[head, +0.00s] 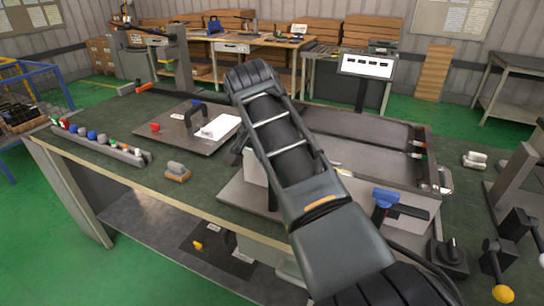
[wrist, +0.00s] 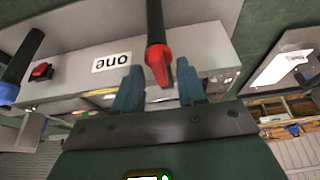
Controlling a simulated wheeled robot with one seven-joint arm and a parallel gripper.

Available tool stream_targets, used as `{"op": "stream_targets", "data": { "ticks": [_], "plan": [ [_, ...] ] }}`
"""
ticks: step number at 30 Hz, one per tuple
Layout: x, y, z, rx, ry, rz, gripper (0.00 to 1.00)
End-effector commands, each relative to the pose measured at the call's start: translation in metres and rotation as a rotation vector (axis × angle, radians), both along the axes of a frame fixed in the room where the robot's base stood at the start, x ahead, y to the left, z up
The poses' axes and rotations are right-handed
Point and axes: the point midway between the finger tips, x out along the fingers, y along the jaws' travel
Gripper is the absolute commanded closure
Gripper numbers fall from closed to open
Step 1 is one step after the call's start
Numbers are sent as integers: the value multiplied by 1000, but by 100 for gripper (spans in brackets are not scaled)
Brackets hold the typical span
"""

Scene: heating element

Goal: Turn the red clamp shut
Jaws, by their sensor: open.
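The red clamp (wrist: 160,60) shows in the wrist view, with its black handle (wrist: 154,20) pointing to the top of the picture. It sits at the edge of a grey metal box (wrist: 200,45) beside an upside-down "one" label (wrist: 112,62). My gripper (wrist: 158,73) is open, with one blue-grey finger on each side of the red head. I cannot tell whether either finger touches it. In the head view my arm hides the red clamp and my gripper.
A blue clamp with a black handle (head: 385,198) stands on the box's near right; it also shows at the wrist view's left edge (wrist: 8,92). A red button (wrist: 42,71) is on the box. A plate with a black handle (head: 178,140) lies left on the green-topped table (head: 130,180).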

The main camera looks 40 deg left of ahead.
Motion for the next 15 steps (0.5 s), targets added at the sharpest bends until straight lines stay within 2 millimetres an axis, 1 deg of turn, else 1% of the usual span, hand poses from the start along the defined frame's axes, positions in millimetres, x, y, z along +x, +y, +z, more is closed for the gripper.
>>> {"op": "stream_targets", "data": {
  "ticks": [2,5,8,15],
  "plan": [
    [0,0,0,0,0,0,60],
    [-2,0,6,2,-2,2,60],
    [-7,-1,18,3,-2,2,60],
    [-22,-4,54,3,-2,1,60]
  ]
}}
